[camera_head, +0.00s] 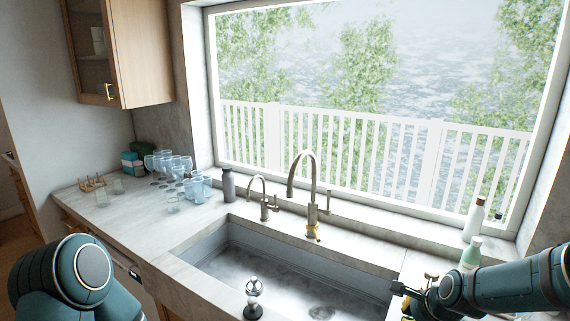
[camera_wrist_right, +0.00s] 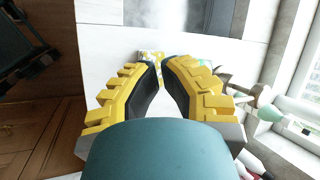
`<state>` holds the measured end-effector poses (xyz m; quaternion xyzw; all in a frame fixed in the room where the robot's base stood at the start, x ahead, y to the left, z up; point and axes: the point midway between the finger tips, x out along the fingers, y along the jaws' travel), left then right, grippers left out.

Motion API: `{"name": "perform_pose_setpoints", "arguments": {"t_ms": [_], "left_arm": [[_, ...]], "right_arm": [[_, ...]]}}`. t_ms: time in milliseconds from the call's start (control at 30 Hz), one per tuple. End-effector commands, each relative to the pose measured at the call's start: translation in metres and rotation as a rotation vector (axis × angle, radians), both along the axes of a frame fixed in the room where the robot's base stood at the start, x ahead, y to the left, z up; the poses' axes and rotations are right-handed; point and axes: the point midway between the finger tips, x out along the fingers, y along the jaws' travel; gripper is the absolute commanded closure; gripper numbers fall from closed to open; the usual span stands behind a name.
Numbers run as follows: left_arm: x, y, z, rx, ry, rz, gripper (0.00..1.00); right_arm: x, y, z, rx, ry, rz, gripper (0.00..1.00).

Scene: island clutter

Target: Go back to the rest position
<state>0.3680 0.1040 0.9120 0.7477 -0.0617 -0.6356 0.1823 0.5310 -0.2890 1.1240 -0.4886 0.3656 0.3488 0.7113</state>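My right arm enters the head view from the right. Its gripper (camera_head: 404,291) is over the counter at the right end of the sink. In the right wrist view the yellow fingers with black pads (camera_wrist_right: 161,66) stand a little apart at the tips, with pale counter showing between them and nothing seen held. My left arm (camera_head: 70,275) shows only as a rounded teal joint at the lower left of the head view; its gripper is out of view.
A sink (camera_head: 290,270) with a tall tap (camera_head: 312,200) fills the middle of the counter. Blue glasses (camera_head: 170,165) crowd the left counter. A white bottle (camera_head: 474,220) and a green-capped bottle (camera_head: 470,254) stand near my right arm. A small patterned item (camera_wrist_right: 150,57) lies beyond the right fingertips.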

Motion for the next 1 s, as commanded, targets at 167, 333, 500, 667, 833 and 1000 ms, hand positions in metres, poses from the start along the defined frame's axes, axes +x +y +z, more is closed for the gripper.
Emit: {"name": "perform_pose_setpoints", "arguments": {"t_ms": [167,333,500,667,833,1000], "left_arm": [[0.0,0.0,0.0,0.0,0.0,0.0,0.51],[0.0,0.0,0.0,0.0,0.0,0.0,0.51],[0.0,0.0,0.0,0.0,0.0,0.0,0.51],[0.0,0.0,0.0,0.0,0.0,0.0,0.51],[0.0,0.0,0.0,0.0,0.0,0.0,0.51],[0.0,0.0,-0.013,0.0,0.001,-0.001,0.51]], "right_arm": [[-0.032,0.039,-0.089,-0.101,0.072,0.321,1.0],[-0.088,0.081,-0.171,-0.179,0.111,0.705,1.0],[-0.143,0.115,-0.22,-0.214,0.108,1.019,1.0],[-0.182,0.136,-0.244,-0.223,0.087,1.223,1.0],[-0.22,0.155,-0.261,-0.22,0.059,1.403,1.0],[-0.231,0.165,-0.276,-0.24,0.021,1.505,1.0]]}}
